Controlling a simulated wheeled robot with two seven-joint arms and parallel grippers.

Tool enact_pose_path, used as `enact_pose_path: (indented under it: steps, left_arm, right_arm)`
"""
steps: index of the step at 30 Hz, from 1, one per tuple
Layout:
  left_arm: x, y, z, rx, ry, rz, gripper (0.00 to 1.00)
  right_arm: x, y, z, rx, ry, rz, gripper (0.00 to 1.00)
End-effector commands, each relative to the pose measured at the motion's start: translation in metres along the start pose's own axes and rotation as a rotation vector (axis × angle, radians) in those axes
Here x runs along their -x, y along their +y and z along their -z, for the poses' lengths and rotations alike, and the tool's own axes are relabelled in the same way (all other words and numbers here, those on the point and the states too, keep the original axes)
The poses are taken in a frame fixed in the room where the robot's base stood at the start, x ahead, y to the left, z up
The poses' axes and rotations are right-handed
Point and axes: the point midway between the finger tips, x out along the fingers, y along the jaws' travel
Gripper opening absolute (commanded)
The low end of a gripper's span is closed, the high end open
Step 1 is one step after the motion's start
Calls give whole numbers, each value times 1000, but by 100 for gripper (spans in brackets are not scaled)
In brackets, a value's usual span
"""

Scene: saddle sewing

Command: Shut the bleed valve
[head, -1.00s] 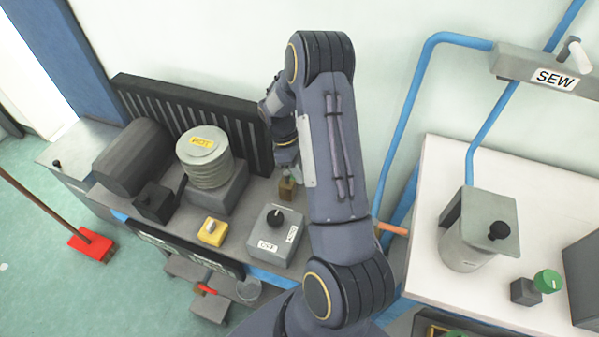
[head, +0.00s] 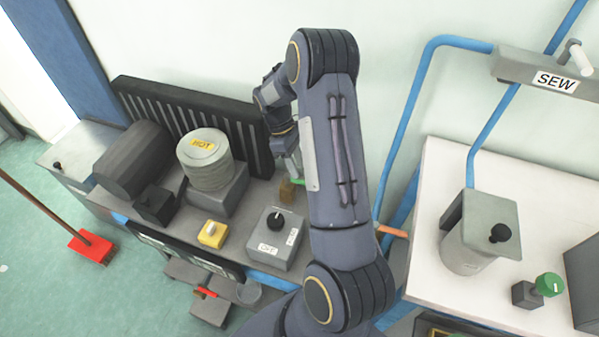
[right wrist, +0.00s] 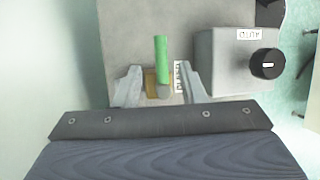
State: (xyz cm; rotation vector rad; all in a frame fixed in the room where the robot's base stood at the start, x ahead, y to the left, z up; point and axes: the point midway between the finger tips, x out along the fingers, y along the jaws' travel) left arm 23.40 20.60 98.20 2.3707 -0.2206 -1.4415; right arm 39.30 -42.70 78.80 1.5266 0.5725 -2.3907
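The bleed valve has a small brass-coloured body (head: 287,191) with a green lever (head: 299,181), on the bench behind the grey knob box. In the right wrist view the green lever (right wrist: 162,60) points straight up the picture, over the brass body (right wrist: 151,86). My right gripper (right wrist: 161,78) is open, its two fingers apart on either side of the valve with gaps to the lever. In the head view my right gripper (head: 292,160) is just above and behind the valve, partly hidden by my forearm. My left gripper is in neither view.
The grey box with a black knob (head: 275,222) stands in front of the valve. A canister marked HOT (head: 205,160) and a yellow switch box (head: 212,234) are to the left. A black slatted panel (head: 245,140) stands behind. A white table (head: 440,175) is at right.

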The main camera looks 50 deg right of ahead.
Motion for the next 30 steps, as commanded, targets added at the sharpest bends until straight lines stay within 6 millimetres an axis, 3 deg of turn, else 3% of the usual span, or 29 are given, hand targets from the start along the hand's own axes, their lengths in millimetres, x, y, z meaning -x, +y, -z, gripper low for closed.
enact_pose_path:
  steps: [3,9,26,30]
  left_arm:
    - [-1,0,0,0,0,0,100]
    - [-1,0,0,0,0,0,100]
    - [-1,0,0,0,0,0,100]
    - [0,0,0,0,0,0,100]
  right_arm:
    - [20,0,0,1,2,-2,37]
    - [38,0,0,2,0,0,37]
    - [39,0,0,1,0,1,37]
    - [47,-7,-3,-14,26,-2,37]
